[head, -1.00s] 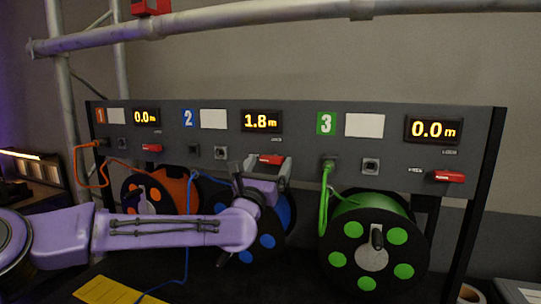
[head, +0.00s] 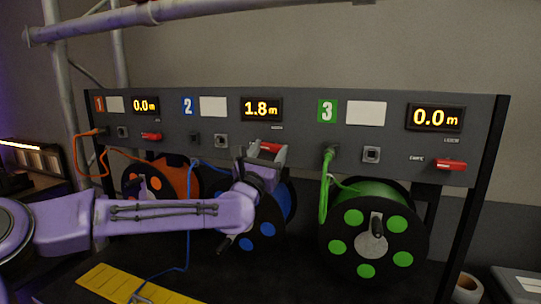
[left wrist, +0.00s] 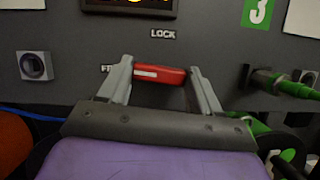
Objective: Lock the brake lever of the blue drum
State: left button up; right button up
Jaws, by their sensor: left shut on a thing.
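The brake lever of the blue drum is a red bar (head: 268,147) on the panel below the 1.8 m display. It also shows in the left wrist view (left wrist: 160,75), lying roughly level, below the word LOCK and right of a partly hidden word starting FR. My left gripper (left wrist: 160,72) is shut on this lever, with one finger at each end. In the head view the left gripper (head: 265,151) reaches up to it. The blue drum (head: 267,230) stands below, partly hidden behind my purple arm. My right gripper is not in view.
The grey panel (head: 310,149) also carries red levers for the orange drum (head: 165,180) and the green drum (head: 373,240), both displays at 0.0 m. A green cable plug (head: 328,155) is right of my gripper. A yellow strip (head: 110,283) lies in front.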

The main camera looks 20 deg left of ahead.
pick_arm(q)
jog(key=m+h+b, duration=0.1)
jog(key=m, duration=0.2)
jog(key=shift+m+h, duration=0.3)
jog(key=shift+h, duration=0.1)
jog(key=shift+r+m+g+h, duration=0.1)
jog(key=shift+m+g+h, duration=0.4)
jog(key=shift+m+h, duration=0.5)
jog(key=m, duration=0.3)
jog(key=shift+a+r+g+h, duration=0.1)
jog(key=shift+g+h, duration=0.2)
jog(key=m+g, duration=0.1)
jog(key=m, duration=0.2)
jog(key=shift+r+h, duration=0.15)
jog(key=shift+h, duration=0.25)
jog(key=m+g+p, duration=0.1)
jog(key=m, duration=0.1)
jog(key=m+g+h+p, duration=0.1)
jog(key=m, duration=0.2)
jog(key=shift+r+m, duration=0.2)
jog(key=shift+m, duration=0.1)
jog(key=m+g+p, duration=0.1)
jog(key=m+p, duration=0.1)
jog(key=shift+m, duration=0.3)
jog(key=shift+f+m+p, duration=0.1)
jog(key=shift+m+p, duration=0.3)
jog(key=shift+p, duration=0.05)
jog(key=shift+f, duration=0.1)
